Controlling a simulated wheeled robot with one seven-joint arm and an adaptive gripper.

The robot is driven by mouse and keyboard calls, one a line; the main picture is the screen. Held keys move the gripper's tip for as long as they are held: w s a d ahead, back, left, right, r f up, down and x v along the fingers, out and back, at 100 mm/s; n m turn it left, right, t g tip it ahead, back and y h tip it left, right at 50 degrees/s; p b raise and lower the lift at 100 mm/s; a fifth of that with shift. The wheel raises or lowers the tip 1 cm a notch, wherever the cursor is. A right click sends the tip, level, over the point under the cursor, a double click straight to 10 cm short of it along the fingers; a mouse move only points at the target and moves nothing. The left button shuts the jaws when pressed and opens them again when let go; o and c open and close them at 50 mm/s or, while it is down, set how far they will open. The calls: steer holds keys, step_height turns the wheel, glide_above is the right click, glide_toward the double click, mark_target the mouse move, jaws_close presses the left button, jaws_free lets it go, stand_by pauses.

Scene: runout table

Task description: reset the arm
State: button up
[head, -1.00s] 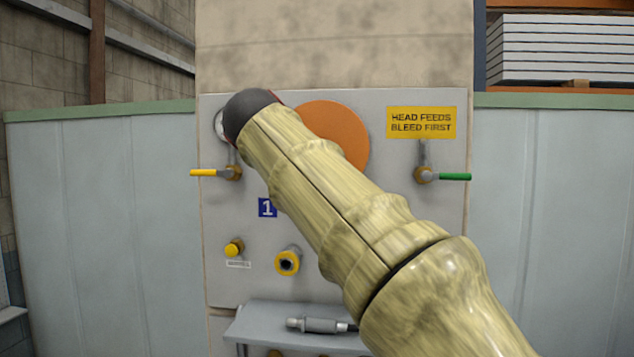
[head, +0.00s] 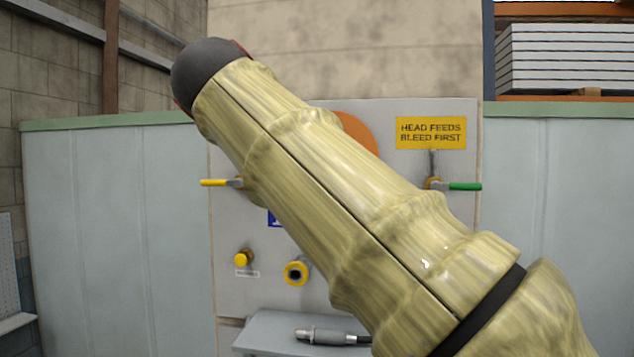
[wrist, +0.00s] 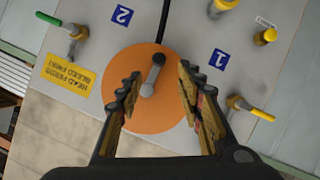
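My arm crosses the head view from lower right to upper left and hides my gripper there. In the wrist view my gripper (wrist: 160,72) is open, its two dark fingers with tan pads spread apart. An orange disc (wrist: 140,112) with a short grey lever (wrist: 152,76) lies beyond the fingers. The lever shows in the gap between them, and nothing appears gripped. In the head view only the upper right edge of the orange disc (head: 357,128) shows behind my arm.
The grey wall panel carries a yellow-handled valve (head: 220,183), a green-handled valve (head: 462,186), a yellow sign (head: 431,133), a yellow knob (head: 242,259) and a yellow-ringed port (head: 296,273). A grey plug with a cable (head: 325,336) lies on the shelf (head: 262,330) below.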

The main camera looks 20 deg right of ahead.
steer(key=shift+s+a+r, duration=0.2)
steer(key=shift+s+a, duration=0.15)
steer(key=shift+a, duration=0.05)
steer(key=w+a+f+n+y, duration=0.2)
steer(key=a+f+n+y, duration=0.15)
steer(key=f, duration=0.75)
steer(key=w+a+f+n+y, duration=0.1)
steer(key=a+f+n+y, duration=0.3)
steer(key=f, duration=0.6)
steer(key=s+d+f+m+g+b, duration=0.1)
steer(key=s+f+b, duration=0.2)
steer(key=s+f, duration=0.6)
steer(key=s+d+f+m+g+y+b, duration=0.1)
steer(key=s+f+m+b, duration=0.1)
steer(key=s+f, duration=0.7)
steer(key=s+d+f+m+g+y+b, duration=0.1)
steer(key=s+f, duration=0.7)
steer(key=f, duration=1.3)
steer(key=shift+s+d+f+g+b, duration=0.35)
steer(key=shift+g+b, duration=0.25)
steer(key=shift+b, duration=0.75)
